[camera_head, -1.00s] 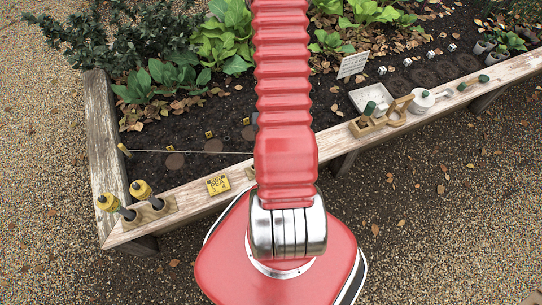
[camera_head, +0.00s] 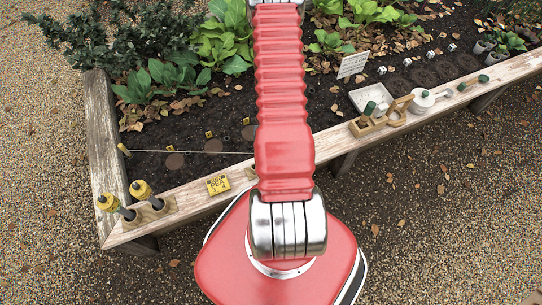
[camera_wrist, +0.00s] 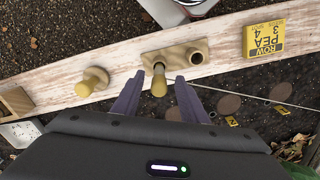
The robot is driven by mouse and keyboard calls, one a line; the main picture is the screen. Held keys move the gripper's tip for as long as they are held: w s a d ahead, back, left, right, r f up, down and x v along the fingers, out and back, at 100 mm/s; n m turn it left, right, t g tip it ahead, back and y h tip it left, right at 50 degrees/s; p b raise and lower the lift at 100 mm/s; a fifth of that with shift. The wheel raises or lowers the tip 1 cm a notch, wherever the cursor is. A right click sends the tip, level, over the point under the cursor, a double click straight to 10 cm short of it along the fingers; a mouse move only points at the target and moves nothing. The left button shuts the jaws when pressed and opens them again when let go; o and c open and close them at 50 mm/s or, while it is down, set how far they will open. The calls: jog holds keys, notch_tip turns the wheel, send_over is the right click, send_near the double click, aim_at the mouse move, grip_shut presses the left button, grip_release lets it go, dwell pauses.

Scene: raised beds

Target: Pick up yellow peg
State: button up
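In the wrist view a yellow peg (camera_wrist: 159,86) shows between the two fingers of my gripper (camera_wrist: 158,79). It appears to stand in the left hole of a wooden block (camera_wrist: 176,53) on the plank; its lower end is hard to see. The fingers are open, with a visible gap on each side of the peg. The block's right hole (camera_wrist: 197,58) is empty. A second yellow peg (camera_wrist: 83,89) stands in a round wooden base to the left. In the head view my arm hides my gripper and the peg.
Two yellow-topped tools (camera_head: 108,202) stand at the left corner. A string (camera_head: 190,152) runs over the soil. A wooden caddy (camera_head: 367,127) sits farther right.

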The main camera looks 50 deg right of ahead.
jog(key=shift+f, duration=2.6)
jog(key=shift+c, duration=0.4)
grip_shut()
